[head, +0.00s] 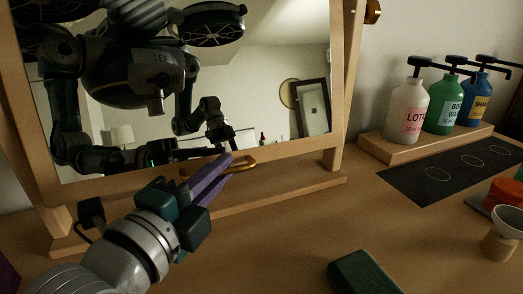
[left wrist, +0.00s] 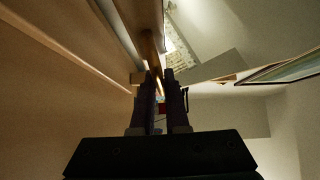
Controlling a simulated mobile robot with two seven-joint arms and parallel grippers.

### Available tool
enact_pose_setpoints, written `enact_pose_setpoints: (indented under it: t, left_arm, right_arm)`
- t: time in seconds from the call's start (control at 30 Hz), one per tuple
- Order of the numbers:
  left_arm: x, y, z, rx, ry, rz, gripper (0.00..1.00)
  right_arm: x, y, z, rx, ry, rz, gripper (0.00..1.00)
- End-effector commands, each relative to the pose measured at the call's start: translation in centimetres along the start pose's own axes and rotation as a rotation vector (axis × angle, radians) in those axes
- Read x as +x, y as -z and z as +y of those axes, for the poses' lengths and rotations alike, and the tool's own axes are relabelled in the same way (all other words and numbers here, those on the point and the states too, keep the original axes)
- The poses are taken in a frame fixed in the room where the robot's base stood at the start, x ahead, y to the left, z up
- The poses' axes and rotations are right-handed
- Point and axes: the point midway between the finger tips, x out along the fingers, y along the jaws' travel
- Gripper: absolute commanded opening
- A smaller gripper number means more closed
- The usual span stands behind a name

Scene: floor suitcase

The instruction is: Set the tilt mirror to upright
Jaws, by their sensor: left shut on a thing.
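The tilt mirror (head: 270,90) stands at the left of the head view in a light wooden stand (head: 290,193). Its glass reflects my own body and the room. A brass handle (head: 240,166) sits on the lower rail of its frame. My left gripper (head: 222,172), with purple fingers, is shut on the brass handle. In the left wrist view the gripper (left wrist: 160,80) is closed around the handle's bar, which shows partly between the fingertips. The exact tilt is hard to tell. My right gripper is not directly in view.
Lotion (head: 407,110), green (head: 445,103) and blue (head: 479,100) pump bottles stand on a wooden riser (head: 400,150) at the right. A dark mat (head: 440,176) with circles lies before them. A dark green block (head: 362,272) is at the front. A small cup (head: 506,222) stands at the right edge.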

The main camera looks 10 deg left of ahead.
Motion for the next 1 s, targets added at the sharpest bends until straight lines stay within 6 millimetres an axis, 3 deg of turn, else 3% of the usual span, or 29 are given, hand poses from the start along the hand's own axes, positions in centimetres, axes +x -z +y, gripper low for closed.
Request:
enact_pose_setpoints:
  t: [0.23,0.6,1.0]
  left_arm:
    - [0.2,-0.2,0.3,0.007,0.007,0.000,0.00]
    - [2.9,-3.0,1.8,0.138,0.136,-0.002,0.00]
    - [3.3,-3.4,1.3,0.157,0.157,-0.001,0.00]
  right_arm:
    - [0.5,-0.1,0.0,0.000,0.000,0.001,0.50]
    - [6.4,-2.0,-0.2,0.000,0.000,0.000,0.50]
    - [6.6,-2.1,-0.2,0.000,0.000,0.000,0.50]
